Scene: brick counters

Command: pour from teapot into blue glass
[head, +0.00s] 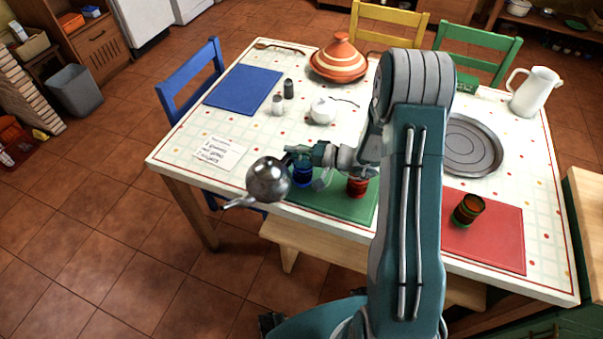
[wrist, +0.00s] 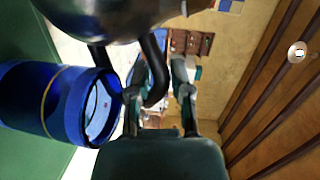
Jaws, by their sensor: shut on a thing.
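The teapot (head: 268,180) is a shiny metal ball with a spout pointing left and slightly down, away from the glass. It hangs in the air past the table's front left edge. Its dark handle (wrist: 157,72) shows in the wrist view, with the metal body (wrist: 110,14) at the top. My gripper (head: 298,154) is shut on the handle. The blue glass (head: 303,176) stands upright on the green mat, just right of the teapot and partly hidden below my gripper. In the wrist view the blue glass (wrist: 42,100) has its open rim beside the handle.
A red glass (head: 357,187) stands close right of the blue one on the green mat (head: 335,205). An amber-green glass (head: 468,208) is on the red mat (head: 497,240). A white sugar-bowl-like pot (head: 322,111), shakers (head: 288,89) and a tagine (head: 339,60) stand behind.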

